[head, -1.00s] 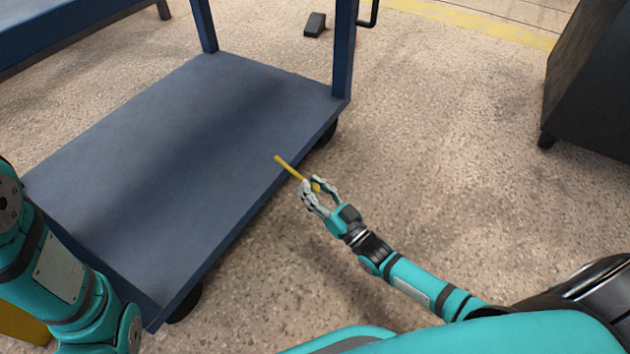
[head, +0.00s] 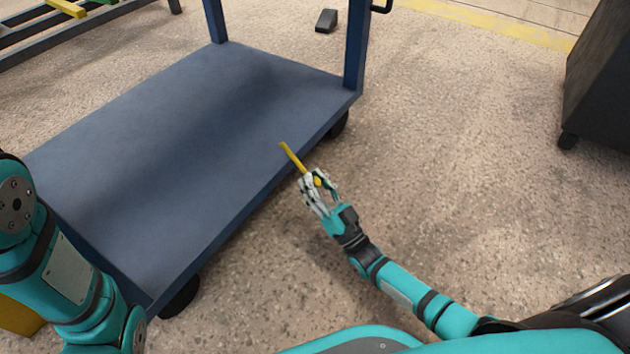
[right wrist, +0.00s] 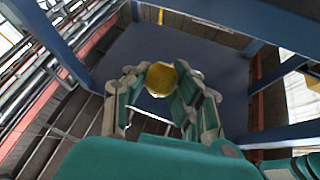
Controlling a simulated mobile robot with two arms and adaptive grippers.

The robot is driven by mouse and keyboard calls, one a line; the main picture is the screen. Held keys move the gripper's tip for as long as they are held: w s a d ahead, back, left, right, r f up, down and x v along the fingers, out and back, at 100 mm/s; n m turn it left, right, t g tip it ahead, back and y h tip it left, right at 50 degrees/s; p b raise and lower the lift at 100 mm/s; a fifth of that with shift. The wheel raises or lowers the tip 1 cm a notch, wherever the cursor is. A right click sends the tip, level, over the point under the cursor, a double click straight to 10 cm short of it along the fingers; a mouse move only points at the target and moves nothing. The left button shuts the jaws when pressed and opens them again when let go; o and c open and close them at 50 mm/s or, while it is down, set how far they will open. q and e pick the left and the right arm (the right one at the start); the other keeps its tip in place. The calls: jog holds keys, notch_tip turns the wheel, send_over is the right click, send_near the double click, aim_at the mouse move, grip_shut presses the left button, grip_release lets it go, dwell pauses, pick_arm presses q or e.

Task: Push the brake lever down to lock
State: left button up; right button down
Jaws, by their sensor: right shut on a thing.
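The brake lever is a thin yellow bar (head: 291,156) at the right edge of the blue cart (head: 190,140). It slants up and left from my right gripper (head: 317,183), its far end showing against the cart's deck. In the right wrist view, the lever's round yellow end (right wrist: 161,79) sits between the fingers of my right gripper (right wrist: 160,92). This gripper is shut on the lever, and the fingers partly hide it. My left arm shows at the left of the head view, but its gripper is out of the picture.
A black caster (head: 180,297) shows under the cart's near corner. A dark cabinet (head: 600,85) stands at the right, and a small dark wedge (head: 326,20) lies on the floor at the back. A rack (head: 70,30) is at the top left.

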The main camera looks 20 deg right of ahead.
jog(key=c, duration=1.4)
grip_release()
jog(key=shift+s+f, duration=0.1)
jog(key=shift+f, duration=0.3)
jog(key=shift+c, duration=0.2)
jog(key=o, duration=0.4)
jog(key=shift+r, duration=0.2)
jog(key=v, duration=0.7)
jog(key=shift+s+f, duration=0.1)
jog(key=shift+s, duration=0.1)
